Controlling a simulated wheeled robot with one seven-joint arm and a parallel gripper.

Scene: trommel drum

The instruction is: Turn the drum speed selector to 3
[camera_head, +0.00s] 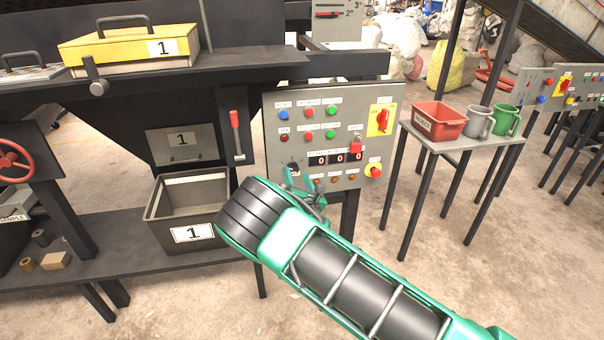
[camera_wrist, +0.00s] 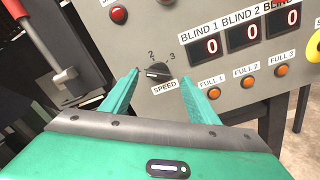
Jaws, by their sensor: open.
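The drum speed selector (camera_wrist: 158,71) is a small dark round knob on the grey control panel (camera_head: 270,150), above a label reading SPEED (camera_wrist: 165,86). In the head view, my gripper (camera_head: 303,190) is at the panel's lower left.
Three red-digit displays (camera_wrist: 252,32) reading 0 and orange buttons (camera_wrist: 250,82) lie right of the knob. A red-handled lever (camera_head: 235,135) stands left of the panel. A grey bin (camera_head: 157,205) sits below left. A small table (camera_head: 460,142) holds a red tub and mugs.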

